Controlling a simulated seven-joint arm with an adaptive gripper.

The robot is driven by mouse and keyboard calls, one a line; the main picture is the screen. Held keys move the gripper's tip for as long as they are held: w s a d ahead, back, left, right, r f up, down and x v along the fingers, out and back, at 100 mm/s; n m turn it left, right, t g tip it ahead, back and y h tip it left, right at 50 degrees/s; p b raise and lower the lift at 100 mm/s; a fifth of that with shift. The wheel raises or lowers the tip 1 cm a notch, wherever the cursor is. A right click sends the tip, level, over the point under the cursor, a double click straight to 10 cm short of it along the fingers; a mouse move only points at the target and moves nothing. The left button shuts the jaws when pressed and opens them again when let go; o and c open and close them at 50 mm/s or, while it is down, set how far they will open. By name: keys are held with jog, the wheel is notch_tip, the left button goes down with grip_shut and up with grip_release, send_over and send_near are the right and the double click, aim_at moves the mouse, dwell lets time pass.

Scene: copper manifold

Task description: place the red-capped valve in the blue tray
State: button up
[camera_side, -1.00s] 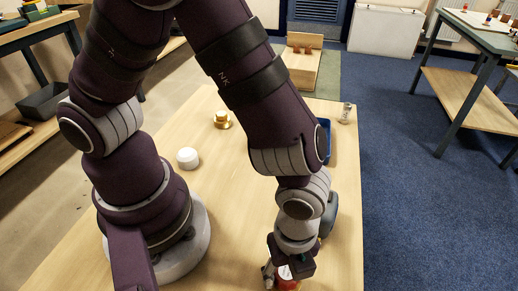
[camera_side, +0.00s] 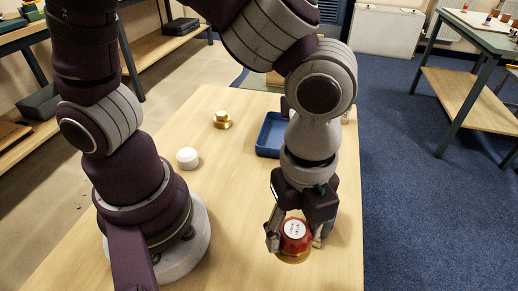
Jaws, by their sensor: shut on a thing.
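The red-capped valve (camera_side: 295,236) has a red cap with a white label on top and a gold-coloured base. It is at the front right of the wooden table in the side view. My gripper (camera_side: 294,240) is shut on it, with a finger on either side of the cap. I cannot tell whether the valve's base touches the table. The blue tray (camera_side: 268,148) lies farther back on the table, behind my gripper. My arm hides its right part.
A white round piece (camera_side: 187,158) and a gold fitting (camera_side: 221,120) stand on the table (camera_side: 231,190) left of the tray. The table's right edge is close to my gripper. The table between the white piece and my gripper is clear.

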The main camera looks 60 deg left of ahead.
jog(key=w+a+f+n, duration=0.1)
jog(key=a+f+n, duration=0.1)
jog(key=a+n, duration=0.8)
jog(key=w+a+f+n, duration=0.1)
jog(key=a+f+n, duration=0.1)
jog(key=a+n, duration=0.75)
jog(key=m, duration=0.1)
send_over(280, 146)
jog(key=shift+s+f, duration=0.15)
jog(key=shift+f, duration=0.6)
jog(key=shift+w+f, duration=0.25)
jog(key=shift+f, duration=1.5)
jog(key=shift+f, duration=0.15)
jog(key=o, duration=1.2)
